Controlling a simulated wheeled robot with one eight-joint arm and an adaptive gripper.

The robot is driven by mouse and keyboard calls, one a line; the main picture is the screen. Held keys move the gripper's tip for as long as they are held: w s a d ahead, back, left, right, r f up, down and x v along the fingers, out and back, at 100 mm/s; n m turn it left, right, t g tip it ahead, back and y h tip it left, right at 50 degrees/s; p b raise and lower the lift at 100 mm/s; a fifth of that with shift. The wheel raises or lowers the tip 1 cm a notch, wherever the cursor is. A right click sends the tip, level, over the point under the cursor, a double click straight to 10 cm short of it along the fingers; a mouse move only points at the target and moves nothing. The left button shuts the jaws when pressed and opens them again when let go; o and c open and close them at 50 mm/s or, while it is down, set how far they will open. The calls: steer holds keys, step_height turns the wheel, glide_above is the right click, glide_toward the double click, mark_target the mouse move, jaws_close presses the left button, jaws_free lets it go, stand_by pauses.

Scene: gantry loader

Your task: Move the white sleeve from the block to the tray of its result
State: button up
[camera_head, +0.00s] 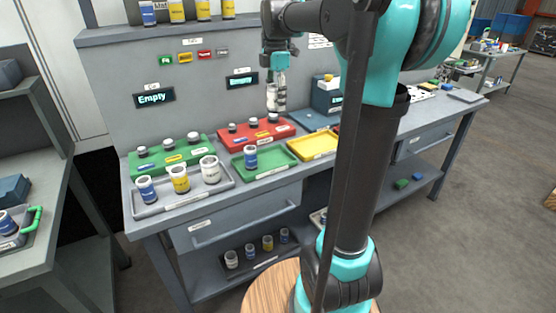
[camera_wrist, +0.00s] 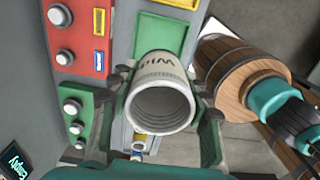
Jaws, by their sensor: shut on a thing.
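My gripper (camera_head: 277,100) is shut on the white sleeve (camera_head: 271,96) and holds it in the air above the red block (camera_head: 279,132). In the wrist view the white sleeve (camera_wrist: 160,105) is between the two fingers, its open end facing the camera and its lettering partly visible. The red block and the green block (camera_head: 148,168) carry grey pegs, and I see no sleeve on them. The green tray (camera_head: 268,170) holds one blue sleeve (camera_head: 250,157). The yellow tray (camera_head: 322,148) looks empty. Small tray labels are unreadable.
A grey tray (camera_head: 190,202) at the bench front holds blue, yellow and white sleeves. A blue-grey box (camera_head: 322,100) stands behind the trays. Several sleeves stand on the upper shelf (camera_head: 120,32) and in a tray below. An "Empty" display (camera_head: 154,97) hangs on the back panel.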

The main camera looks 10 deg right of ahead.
mark_target(276, 159)
step_height(276, 159, down, 19)
steer(key=shift+f, duration=0.2)
stand_by(0.3)
steer(key=o, duration=1.6)
steer(key=shift+f, duration=0.1)
steer(key=shift+c, duration=0.2)
step_height(276, 159, up, 12)
